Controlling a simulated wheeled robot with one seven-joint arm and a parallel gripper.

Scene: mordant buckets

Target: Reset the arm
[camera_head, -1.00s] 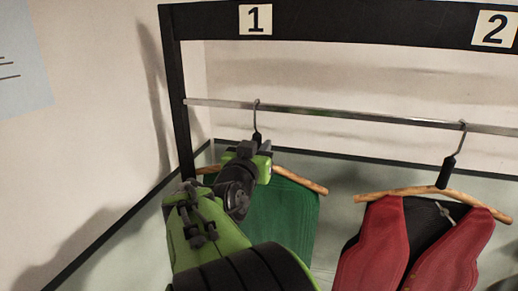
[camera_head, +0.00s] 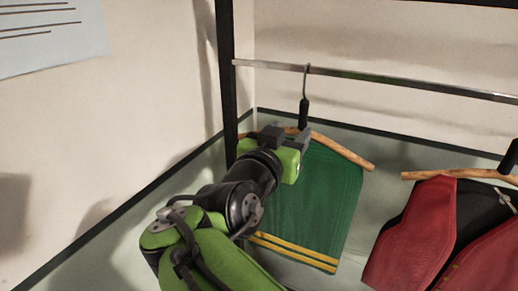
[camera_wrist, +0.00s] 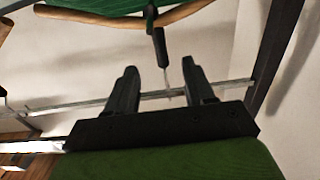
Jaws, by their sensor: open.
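My gripper (camera_head: 288,138) is green and black and sits in front of the left part of the hanger in the head view. In the wrist view its two fingers (camera_wrist: 160,88) are apart, with nothing held between them. The black hanger grip (camera_wrist: 161,47) shows beyond the fingertips; I cannot tell whether they touch it. The wooden hanger (camera_head: 343,151) carries a green cloth with yellow stripes (camera_head: 325,205) and hangs by its hook from the metal rail (camera_head: 400,82). My arm hides part of the hanger and cloth.
A red and black vest (camera_head: 418,225) hangs on another wooden hanger (camera_head: 450,174) to the right. The rack's black post (camera_head: 226,75) stands just left of my gripper, close to the wall. A paper sheet (camera_head: 50,35) is on the left wall. Open floor lies at the lower left.

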